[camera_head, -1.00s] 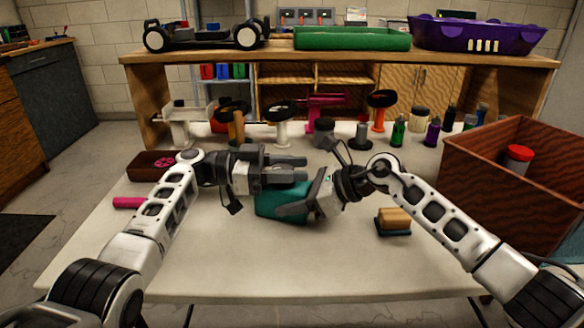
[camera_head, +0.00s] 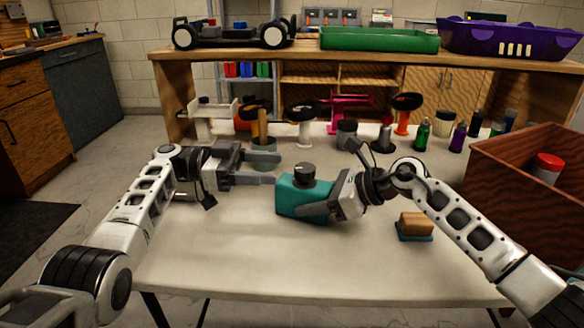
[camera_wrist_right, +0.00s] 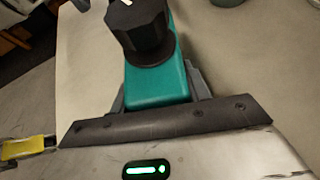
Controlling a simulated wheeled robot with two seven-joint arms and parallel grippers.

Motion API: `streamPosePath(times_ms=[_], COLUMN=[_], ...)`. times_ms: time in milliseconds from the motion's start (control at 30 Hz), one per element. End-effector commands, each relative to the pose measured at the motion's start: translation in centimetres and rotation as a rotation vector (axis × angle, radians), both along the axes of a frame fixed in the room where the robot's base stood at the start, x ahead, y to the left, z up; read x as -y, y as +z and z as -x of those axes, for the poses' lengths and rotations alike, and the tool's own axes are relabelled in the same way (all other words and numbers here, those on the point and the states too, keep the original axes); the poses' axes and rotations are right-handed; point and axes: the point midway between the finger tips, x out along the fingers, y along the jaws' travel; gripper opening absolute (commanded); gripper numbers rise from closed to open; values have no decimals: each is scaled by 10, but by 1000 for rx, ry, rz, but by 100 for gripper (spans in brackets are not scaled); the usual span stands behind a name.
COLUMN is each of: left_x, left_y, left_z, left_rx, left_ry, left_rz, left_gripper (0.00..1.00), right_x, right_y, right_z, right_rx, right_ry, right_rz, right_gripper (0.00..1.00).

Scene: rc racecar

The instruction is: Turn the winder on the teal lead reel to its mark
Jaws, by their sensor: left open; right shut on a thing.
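The teal lead reel (camera_head: 290,201) stands on the table's middle, its black winder (camera_head: 304,173) on top. My right gripper (camera_head: 328,198) is shut on the reel's body from the right. In the right wrist view the teal body (camera_wrist_right: 155,88) sits between my fingers. The dark faceted winder (camera_wrist_right: 140,28) is above it there, with a short white line at its top, cut by the frame edge. The matching mark on the reel cannot be made out. My left gripper (camera_head: 275,168) is open and empty, left of the winder and apart from it.
A wooden-topped brush or block on a blue base (camera_head: 415,226) lies right of the reel. A brown wooden crate (camera_head: 500,190) stands at the right. Bottles, stands and a cup (camera_head: 264,158) line the table's back. The front table is clear.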

Motion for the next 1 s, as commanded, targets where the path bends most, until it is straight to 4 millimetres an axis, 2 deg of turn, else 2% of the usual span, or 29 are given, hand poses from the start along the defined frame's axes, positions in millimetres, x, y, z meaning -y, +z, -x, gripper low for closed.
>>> streamPosePath(times_ms=[33,200,667,900,1000], left_x=[-8,-22,-26,-41,-48], left_y=[0,0,-2,-6,-3], left_z=[-1,0,-3,-16,-15], left_rx=[1,-1,-5,-56,-79], left_ry=[2,0,26,259,375], left_rz=[0,0,-3,2,25], left_gripper=[59,59,59,59,59], right_x=[1,1,1,1,1], right_y=[-6,-6,-6,-6,-6], right_z=[1,1,1,1,1], right_rx=[-7,-7,-7,-7,-7], right_ry=[1,1,0,0,0], right_rz=[7,7,7,7,7], right_gripper=[27,27,27,27,27])
